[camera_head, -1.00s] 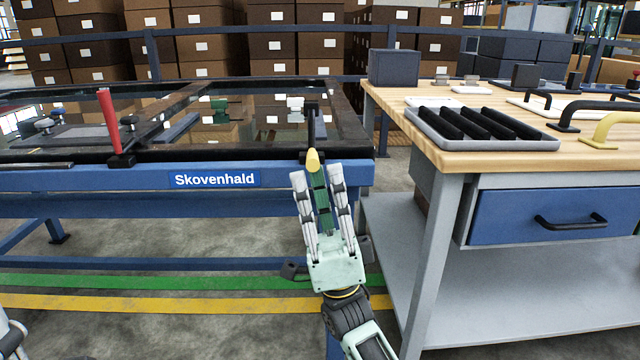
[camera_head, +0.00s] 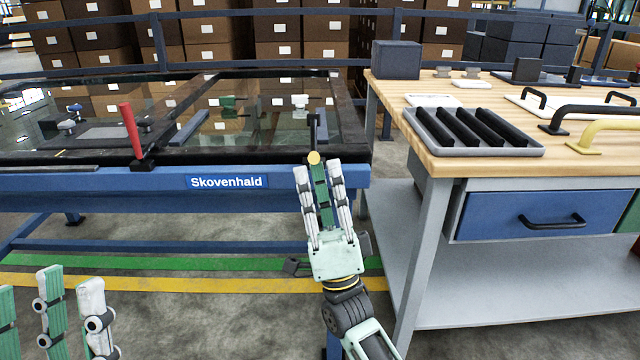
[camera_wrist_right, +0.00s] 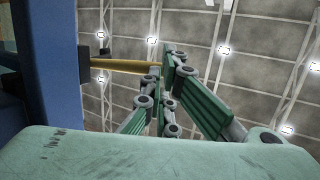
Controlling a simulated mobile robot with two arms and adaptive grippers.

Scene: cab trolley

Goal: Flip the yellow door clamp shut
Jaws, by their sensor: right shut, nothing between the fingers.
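The yellow clamp handle (camera_head: 314,158) is at the right end of the blue table's front edge. It points toward me, almost end-on, below an upright black bar (camera_head: 314,130). In the right wrist view the yellow handle (camera_wrist_right: 130,66) sticks out sideways from a dark mount on the blue frame. My right gripper (camera_head: 318,172) is shut and empty, its fingertips just below the handle in the head view. Whether they touch the handle I cannot tell. My left gripper (camera_head: 50,300) shows only partly at the lower left; its opening is unclear.
The blue table (camera_head: 110,180) carries a dark-framed glass panel (camera_head: 255,125) and a red upright handle (camera_head: 131,130). A wooden-topped workbench (camera_head: 470,166) stands close on the right, with a grey tray (camera_head: 410,125) and handles on it. Floor in front is clear.

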